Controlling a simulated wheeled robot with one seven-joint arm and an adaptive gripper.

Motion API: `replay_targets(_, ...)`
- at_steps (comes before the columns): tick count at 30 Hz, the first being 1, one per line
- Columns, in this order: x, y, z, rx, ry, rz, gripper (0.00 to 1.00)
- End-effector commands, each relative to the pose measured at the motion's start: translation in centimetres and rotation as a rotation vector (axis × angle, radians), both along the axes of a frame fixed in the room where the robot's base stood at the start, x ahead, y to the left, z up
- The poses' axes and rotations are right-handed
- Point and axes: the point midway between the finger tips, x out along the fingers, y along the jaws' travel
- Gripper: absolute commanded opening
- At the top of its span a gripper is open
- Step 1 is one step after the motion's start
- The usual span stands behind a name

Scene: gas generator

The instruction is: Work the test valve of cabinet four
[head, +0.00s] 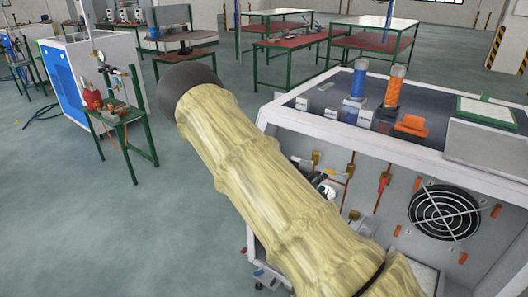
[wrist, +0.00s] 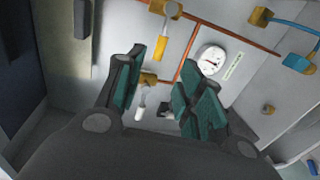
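A light grey cabinet (head: 375,165) with an open front stands at the right in the head view; no number on it is legible. In the wrist view its panel (wrist: 180,45) shows orange pipes and brass fittings. A small brass valve with a pale lever (wrist: 142,97) shows between my gripper's fingers; I cannot tell whether it is the test valve. My gripper (wrist: 163,66) is open, its green-padded fingers apart with nothing visibly held. Its distance from the valve is unclear. In the head view my sleeved arm hides most of the gripper's area.
A round gauge (wrist: 210,58) is close behind the right finger. More brass fittings (wrist: 165,8) and a blue hose (wrist: 295,25) are nearby. A fan (head: 444,212) is on the panel's right. Orange and blue cylinders (head: 394,88) stand on the cabinet top. Open floor lies left.

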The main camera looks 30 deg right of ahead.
Motion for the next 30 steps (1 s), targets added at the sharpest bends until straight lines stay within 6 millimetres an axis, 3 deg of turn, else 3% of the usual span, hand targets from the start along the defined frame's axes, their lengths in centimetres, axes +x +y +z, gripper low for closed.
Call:
replay_targets(7,-0.4,0.3,-0.8,0.018,0.004,0.003,0.37)
replay_targets(11,-2.2,1.9,-4.4,0.109,0.015,0.018,0.37)
replay_targets(17,-7.5,7.2,-12.6,0.363,0.038,0.029,0.37)
replay_targets(21,-12.0,11.8,-17.6,0.554,0.06,0.006,0.37)
replay_targets(30,-22.9,23.1,-24.7,0.961,0.129,-0.123,0.37)
